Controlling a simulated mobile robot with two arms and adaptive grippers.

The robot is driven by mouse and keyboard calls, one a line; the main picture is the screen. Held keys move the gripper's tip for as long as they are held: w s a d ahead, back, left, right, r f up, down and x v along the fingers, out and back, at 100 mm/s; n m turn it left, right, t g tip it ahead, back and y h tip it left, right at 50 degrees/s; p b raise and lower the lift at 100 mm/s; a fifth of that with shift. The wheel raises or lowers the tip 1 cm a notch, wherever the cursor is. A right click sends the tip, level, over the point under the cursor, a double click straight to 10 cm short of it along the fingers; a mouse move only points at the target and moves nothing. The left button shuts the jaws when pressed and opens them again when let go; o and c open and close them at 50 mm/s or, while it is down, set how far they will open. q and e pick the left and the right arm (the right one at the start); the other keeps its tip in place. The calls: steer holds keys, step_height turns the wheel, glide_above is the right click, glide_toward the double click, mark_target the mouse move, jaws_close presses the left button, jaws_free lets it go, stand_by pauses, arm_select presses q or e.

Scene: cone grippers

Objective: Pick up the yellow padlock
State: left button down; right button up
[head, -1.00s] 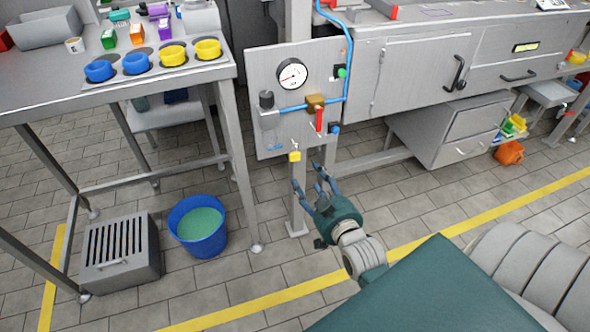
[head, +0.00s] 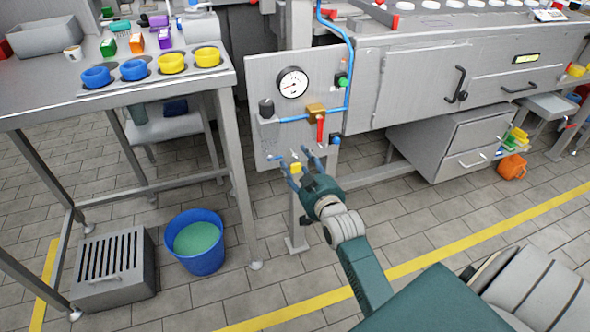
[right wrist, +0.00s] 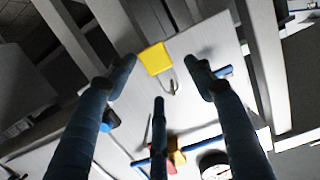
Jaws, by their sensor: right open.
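The yellow padlock (head: 295,168) hangs at the lower part of the grey gauge panel (head: 262,95). In the right wrist view the padlock (right wrist: 154,58) shows its yellow body and thin grey shackle, lying between my spread fingers in the picture. My right gripper (head: 297,163) is open in front of the panel, its fingers pointing at the padlock. No finger visibly grips it; I cannot tell the exact gap. In the right wrist view the gripper (right wrist: 160,66) has two fingers on either side and one below. My left gripper is not in view.
The panel carries a gauge (head: 292,82), a red lever (head: 320,128) and blue pipes. A blue bucket (head: 202,262) and a grilled grey box (head: 103,287) are on the floor. Drawers (head: 470,150) stand right.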

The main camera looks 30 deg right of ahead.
steer(key=c, duration=1.2)
steer(key=shift+c, duration=0.2)
